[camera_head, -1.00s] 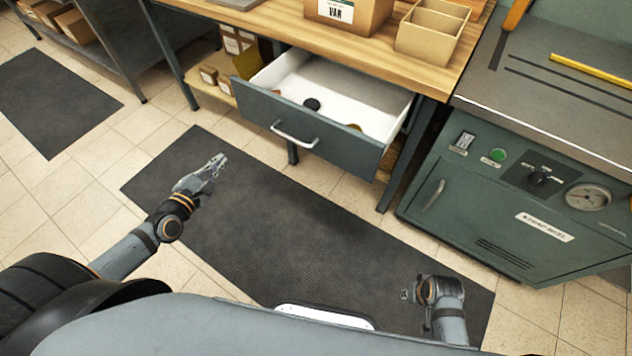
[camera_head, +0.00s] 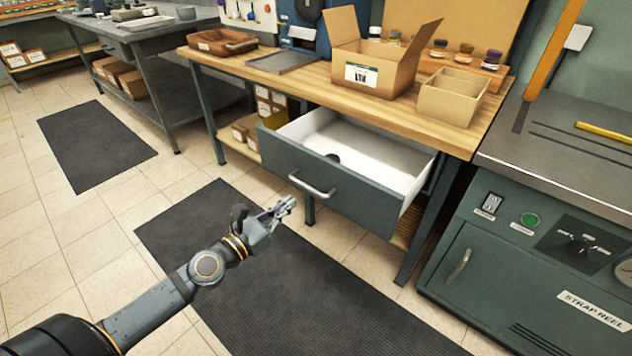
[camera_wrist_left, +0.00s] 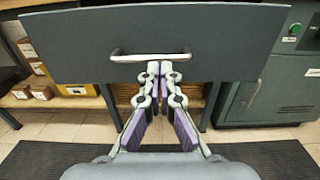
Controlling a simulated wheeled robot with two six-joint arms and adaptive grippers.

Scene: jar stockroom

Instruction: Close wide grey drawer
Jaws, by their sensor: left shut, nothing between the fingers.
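In the left wrist view the drawer front (camera_wrist_left: 225,40) fills the upper part, with the handle (camera_wrist_left: 150,57) just above my fingertips. My left gripper (camera_head: 290,203) is shut and empty, in front of the drawer and slightly below and left of the handle in the head view. In the left wrist view my left gripper (camera_wrist_left: 159,72) points at the drawer front; contact cannot be told. My right gripper is out of view.
The workbench (camera_head: 300,83) holds an open cardboard box (camera_head: 375,75), a small bin (camera_head: 450,98) and a brown tray (camera_head: 222,42). A green strap reel cabinet (camera_head: 525,270) stands at the right. Dark mats (camera_head: 200,225) cover the floor, with free room at the left.

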